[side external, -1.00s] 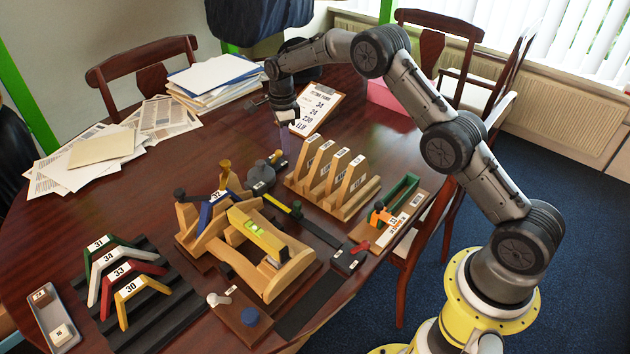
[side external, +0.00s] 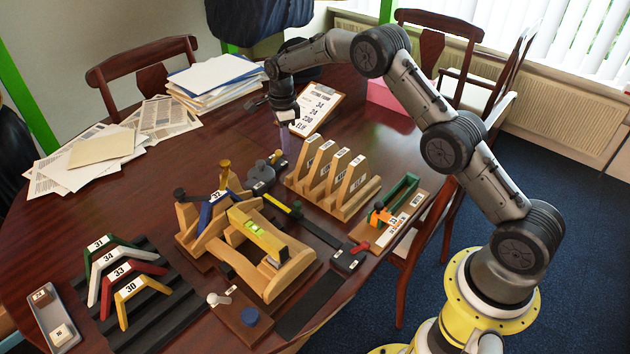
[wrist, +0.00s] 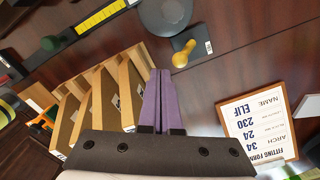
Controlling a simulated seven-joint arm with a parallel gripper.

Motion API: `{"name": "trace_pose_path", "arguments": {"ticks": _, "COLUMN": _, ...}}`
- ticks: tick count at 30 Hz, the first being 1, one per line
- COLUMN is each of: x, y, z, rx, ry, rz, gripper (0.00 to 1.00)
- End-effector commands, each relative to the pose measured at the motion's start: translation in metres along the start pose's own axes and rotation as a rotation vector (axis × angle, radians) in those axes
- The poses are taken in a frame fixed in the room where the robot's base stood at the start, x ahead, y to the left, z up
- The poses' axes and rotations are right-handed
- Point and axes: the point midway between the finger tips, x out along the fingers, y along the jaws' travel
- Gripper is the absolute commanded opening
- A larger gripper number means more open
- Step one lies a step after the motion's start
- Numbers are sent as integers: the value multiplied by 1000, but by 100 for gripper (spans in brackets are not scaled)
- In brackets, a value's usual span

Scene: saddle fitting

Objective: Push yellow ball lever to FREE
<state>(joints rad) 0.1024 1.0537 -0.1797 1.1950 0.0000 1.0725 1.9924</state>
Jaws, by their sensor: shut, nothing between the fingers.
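The yellow ball lever (wrist: 183,58) stands on a small dark plate with a label at its right end in the wrist view. In the side view I cannot make out its yellow ball. My gripper (wrist: 160,75) has its purple fingers shut and empty, just left of the lever in the wrist view, apart from the ball in the picture. In the side view my gripper (side external: 284,150) points down beside the dark grey round fitting (side external: 262,171). The FREE marking is too small to read.
A wooden slotted rack (side external: 345,207) stands close to my fingers. The fitting form clipboard (side external: 318,108) lies behind. A black rail with a yellow strip (side external: 276,203) and a wooden saddle stand (side external: 290,278) are nearer the camera. Table left of the gripper is clear.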

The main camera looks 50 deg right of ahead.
Motion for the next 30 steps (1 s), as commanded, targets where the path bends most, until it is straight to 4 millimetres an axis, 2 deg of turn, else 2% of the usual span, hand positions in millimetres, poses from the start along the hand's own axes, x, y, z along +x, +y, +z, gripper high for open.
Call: {"name": "trace_pose_path", "arguments": {"ticks": 30, "x": 17, "y": 0, "z": 0, "rx": 0, "ry": 0, "rz": 0, "gripper": 0}}
